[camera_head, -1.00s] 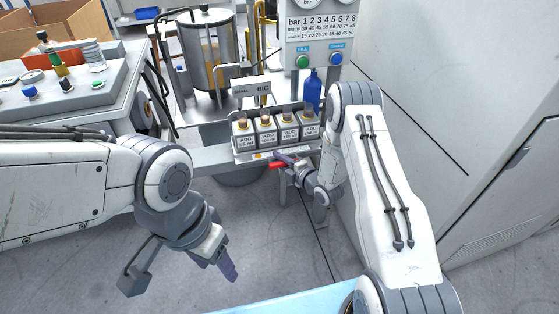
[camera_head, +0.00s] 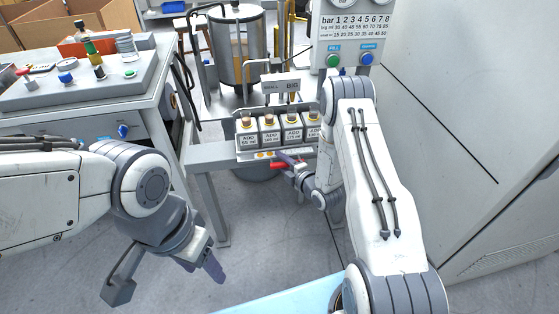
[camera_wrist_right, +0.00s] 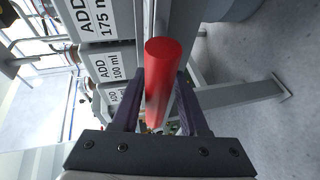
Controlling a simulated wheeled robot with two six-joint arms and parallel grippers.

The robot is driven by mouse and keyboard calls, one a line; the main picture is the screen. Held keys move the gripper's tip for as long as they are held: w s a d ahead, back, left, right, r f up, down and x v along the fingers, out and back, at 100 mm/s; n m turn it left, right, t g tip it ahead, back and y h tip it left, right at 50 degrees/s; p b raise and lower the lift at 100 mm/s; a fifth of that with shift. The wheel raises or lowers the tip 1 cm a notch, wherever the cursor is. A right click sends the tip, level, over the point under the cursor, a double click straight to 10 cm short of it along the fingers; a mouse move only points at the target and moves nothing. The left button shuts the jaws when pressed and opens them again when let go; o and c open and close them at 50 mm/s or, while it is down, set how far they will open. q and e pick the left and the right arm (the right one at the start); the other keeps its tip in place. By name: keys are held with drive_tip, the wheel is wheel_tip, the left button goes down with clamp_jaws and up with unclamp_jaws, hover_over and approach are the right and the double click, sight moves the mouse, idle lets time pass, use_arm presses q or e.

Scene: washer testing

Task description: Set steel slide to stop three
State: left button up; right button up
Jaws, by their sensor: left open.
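My right gripper (camera_head: 285,158) is at the red handle. In the right wrist view the handle (camera_wrist_right: 165,65) lies between the two dark fingers of the right gripper (camera_wrist_right: 160,95). Whether they press on it cannot be told. My left gripper (camera_head: 212,266) is open and empty above the floor at the lower left.
A steel tank (camera_head: 236,50) is at the back, and a gauge panel (camera_head: 355,28) at the upper right. A grey bench (camera_head: 150,85) with bottles is at left, a cabinet (camera_head: 480,100) at right. Floor between is open.

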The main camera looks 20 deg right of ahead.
drive_tip(key=shift+o, duration=0.2)
drive_tip(key=shift+r, duration=0.1)
drive_tip(key=v, duration=1)
drive_tip(key=shift+s+p, duration=0.2)
drive_tip(key=shift+p, duration=0.2)
